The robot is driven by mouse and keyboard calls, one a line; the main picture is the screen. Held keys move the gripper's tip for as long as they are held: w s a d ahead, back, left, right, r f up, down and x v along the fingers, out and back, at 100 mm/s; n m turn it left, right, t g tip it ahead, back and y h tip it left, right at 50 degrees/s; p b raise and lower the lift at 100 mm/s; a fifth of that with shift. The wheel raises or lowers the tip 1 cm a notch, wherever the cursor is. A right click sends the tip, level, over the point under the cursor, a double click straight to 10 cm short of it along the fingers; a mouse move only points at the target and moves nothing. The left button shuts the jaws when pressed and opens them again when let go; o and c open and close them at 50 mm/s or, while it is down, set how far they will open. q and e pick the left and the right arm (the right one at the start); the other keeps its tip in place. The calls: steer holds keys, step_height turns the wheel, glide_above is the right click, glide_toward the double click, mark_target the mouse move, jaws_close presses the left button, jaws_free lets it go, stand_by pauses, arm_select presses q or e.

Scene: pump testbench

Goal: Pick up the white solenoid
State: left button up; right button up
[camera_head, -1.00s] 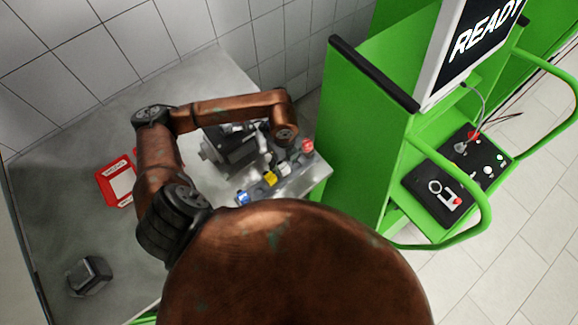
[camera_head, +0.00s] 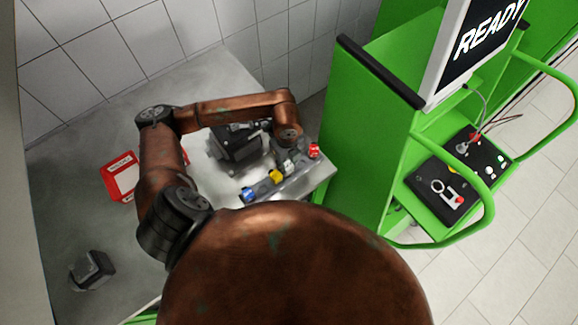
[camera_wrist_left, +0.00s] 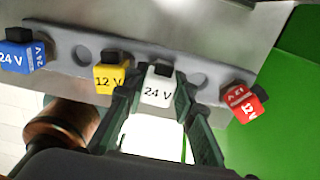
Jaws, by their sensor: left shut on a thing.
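The white solenoid (camera_wrist_left: 158,91) is marked 24 V and sits in the grey rack between the yellow one and an empty hole. My left gripper (camera_wrist_left: 157,88) is shut on it, with a finger on each side. In the head view the left gripper (camera_head: 288,157) is over the rack, and the white solenoid cannot be made out clearly there. My right gripper is not in view.
The grey rack (camera_wrist_left: 70,40) also holds blue (camera_wrist_left: 22,57), yellow (camera_wrist_left: 110,75) and red (camera_wrist_left: 243,103) solenoids. A dark machine (camera_head: 236,148) stands behind it. A green bench (camera_head: 365,110) rises at the right. A red-framed item (camera_head: 121,178) and dark block (camera_head: 93,270) lie left.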

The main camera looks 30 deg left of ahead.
mark_target(288, 165)
arm_select(q)
steer(key=r, duration=0.3)
steer(key=shift+d+b, duration=0.2)
steer(key=shift+b, duration=0.2)
steer(key=s+d+r, duration=0.9)
steer(key=d, duration=0.1)
steer(key=shift+d+r+b, duration=0.2)
steer(key=shift+r+b, duration=0.15)
steer(key=shift+b, duration=0.1)
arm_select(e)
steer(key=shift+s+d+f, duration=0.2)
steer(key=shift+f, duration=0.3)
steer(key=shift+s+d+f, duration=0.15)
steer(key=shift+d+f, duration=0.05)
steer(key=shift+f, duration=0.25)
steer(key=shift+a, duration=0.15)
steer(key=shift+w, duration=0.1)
